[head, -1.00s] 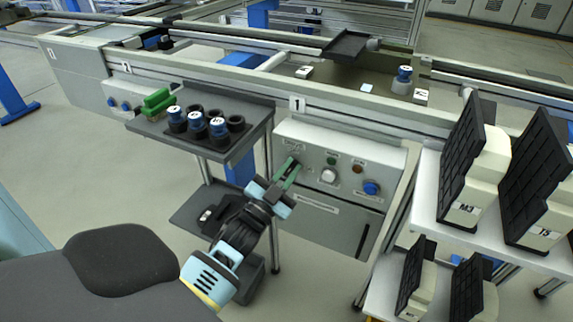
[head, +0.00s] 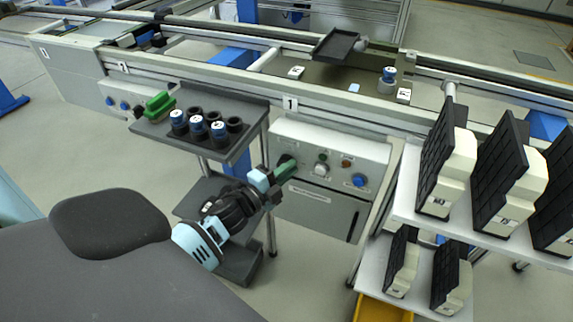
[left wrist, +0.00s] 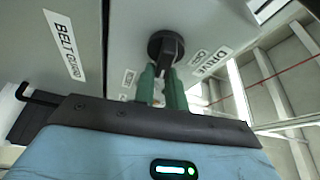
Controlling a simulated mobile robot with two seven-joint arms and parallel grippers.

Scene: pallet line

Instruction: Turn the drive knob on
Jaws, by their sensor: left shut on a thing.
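The drive knob (left wrist: 166,47) is a round black knob on the grey control box, beside a "DRIVE" label (left wrist: 212,62) in the left wrist view. My left gripper (left wrist: 163,80) has green fingers, shut on the knob's raised grip. In the head view the left gripper (head: 284,170) meets the left end of the control box (head: 335,148), partly hiding the knob (head: 285,160). My right gripper is not in view.
A dark tray (head: 215,103) with several cups stands to the left. A white rack (head: 400,212) with black-and-white parts stands to the right. A "BELT GUARD" sign (left wrist: 65,47) is beside the knob.

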